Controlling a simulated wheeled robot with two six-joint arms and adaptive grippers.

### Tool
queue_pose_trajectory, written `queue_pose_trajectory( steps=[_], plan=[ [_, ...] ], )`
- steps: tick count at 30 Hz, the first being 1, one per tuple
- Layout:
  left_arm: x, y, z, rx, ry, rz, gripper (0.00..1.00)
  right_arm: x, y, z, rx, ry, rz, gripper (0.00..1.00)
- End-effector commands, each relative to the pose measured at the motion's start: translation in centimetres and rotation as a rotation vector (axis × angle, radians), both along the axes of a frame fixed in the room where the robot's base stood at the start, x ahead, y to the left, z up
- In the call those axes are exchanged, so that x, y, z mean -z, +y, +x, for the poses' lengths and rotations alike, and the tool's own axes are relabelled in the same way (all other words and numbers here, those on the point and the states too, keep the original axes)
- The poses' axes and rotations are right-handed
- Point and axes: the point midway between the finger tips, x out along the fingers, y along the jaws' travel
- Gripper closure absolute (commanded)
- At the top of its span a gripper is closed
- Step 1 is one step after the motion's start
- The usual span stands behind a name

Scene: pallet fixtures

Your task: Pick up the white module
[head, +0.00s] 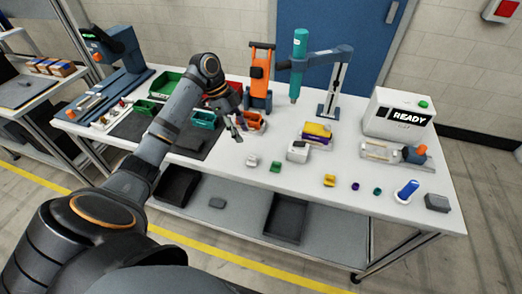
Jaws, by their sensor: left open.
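A small white module (252,160) lies on the front part of the white table (310,185), with a small green module (276,166) just to its right. My left gripper (238,133) is open, pointing down, above and slightly left of the white module in the picture. It looks apart from the module, and nothing shows between its fingers. My right gripper is not in view.
A larger white block (298,151) and a yellow and purple stack (317,132) stand to the right. Yellow (329,180) and purple (355,186) pieces lie along the front.

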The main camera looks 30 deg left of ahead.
Motion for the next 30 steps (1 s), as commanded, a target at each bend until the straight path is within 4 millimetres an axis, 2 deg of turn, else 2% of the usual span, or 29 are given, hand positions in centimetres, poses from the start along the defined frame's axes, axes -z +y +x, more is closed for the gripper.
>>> queue_pose_trajectory(
  steps=[4, 8, 11, 14, 17, 21, 25, 30],
  plan=[
    [0.7, -0.3, 0.0, -0.001, 0.003, -0.001, 0.58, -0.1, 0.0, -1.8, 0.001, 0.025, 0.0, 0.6],
    [2.8, -1.2, 0.2, -0.001, 0.004, -0.003, 0.58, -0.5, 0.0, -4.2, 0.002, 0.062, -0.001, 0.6],
    [4.2, -1.8, 0.3, -0.002, 0.003, -0.003, 0.58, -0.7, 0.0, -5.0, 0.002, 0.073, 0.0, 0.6],
    [4.9, -2.0, 0.4, -0.002, 0.001, 0.0, 0.58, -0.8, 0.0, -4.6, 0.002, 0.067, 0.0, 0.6],
    [5.0, -2.0, 0.4, -0.002, 0.001, 0.0, 0.58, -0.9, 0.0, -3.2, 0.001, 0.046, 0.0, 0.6],
    [6.5, -2.8, 0.2, -0.002, 0.005, -0.004, 0.58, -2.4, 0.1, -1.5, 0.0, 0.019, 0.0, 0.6],
    [8.7, -3.6, 0.4, -0.003, 0.004, -0.003, 0.58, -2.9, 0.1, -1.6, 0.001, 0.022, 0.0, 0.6],
    [9.8, -3.9, 0.5, -0.002, 0.001, 0.001, 0.58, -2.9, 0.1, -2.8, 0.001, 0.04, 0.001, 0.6]
  ],
)
